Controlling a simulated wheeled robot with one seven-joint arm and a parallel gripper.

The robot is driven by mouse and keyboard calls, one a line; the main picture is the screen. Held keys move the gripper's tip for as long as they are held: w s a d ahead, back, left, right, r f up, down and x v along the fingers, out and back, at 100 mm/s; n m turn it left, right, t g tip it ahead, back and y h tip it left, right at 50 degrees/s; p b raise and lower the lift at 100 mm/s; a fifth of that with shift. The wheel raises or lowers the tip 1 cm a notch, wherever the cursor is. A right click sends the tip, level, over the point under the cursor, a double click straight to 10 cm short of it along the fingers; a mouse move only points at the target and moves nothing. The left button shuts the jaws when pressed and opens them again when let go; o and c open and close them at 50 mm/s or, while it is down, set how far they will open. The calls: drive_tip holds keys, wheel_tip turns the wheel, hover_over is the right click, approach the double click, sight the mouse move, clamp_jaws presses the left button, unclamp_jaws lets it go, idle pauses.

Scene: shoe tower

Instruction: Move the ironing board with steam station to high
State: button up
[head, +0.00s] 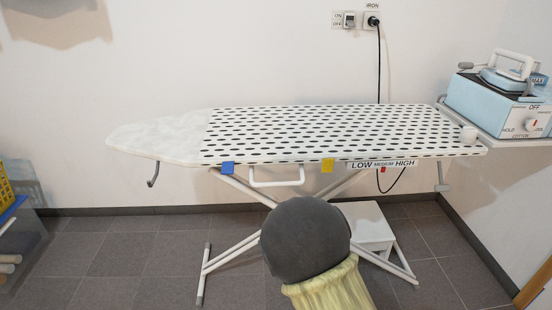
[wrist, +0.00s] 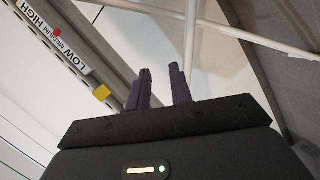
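The ironing board (head: 160,138) stands open on crossed white legs, its top level, with a black-dotted cover on the right part. A LOW/MEDIUM/HIGH scale (head: 362,165) is on its front edge, with a red marker (head: 383,169) at MEDIUM. A white loop handle (head: 277,183) hangs below that edge. The steam station (head: 487,108) rests on the board's right-end shelf (head: 490,134), with the iron on top. My gripper (wrist: 162,72) is below the board in the wrist view, its fingers apart with nothing seen between them. It is hidden in the head view.
A blue tag (head: 228,168) and a yellow tag (head: 327,165) hang on the front edge. A cord runs from the wall socket (head: 372,20) down behind the board.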

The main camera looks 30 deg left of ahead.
drive_tip(key=s+a+r+n+t+y+p, duration=0.2)
drive_tip(key=s+a+r+n+y+p, duration=0.3)
drive_tip(key=s+a+r+n, duration=0.2)
wheel_tip(320, 180, up, 3)
drive_tip(key=shift+a+f+n+y+p, duration=0.1)
drive_tip(key=shift+a+n+y+p, duration=0.25)
drive_tip(key=shift+a, duration=0.4)
drive_tip(key=b+x, duration=0.2)
drive_tip(key=x, duration=1.5)
drive_tip(key=shift+r+b, duration=0.4)
drive_tip(key=shift+w, duration=0.15)
clamp_jaws()
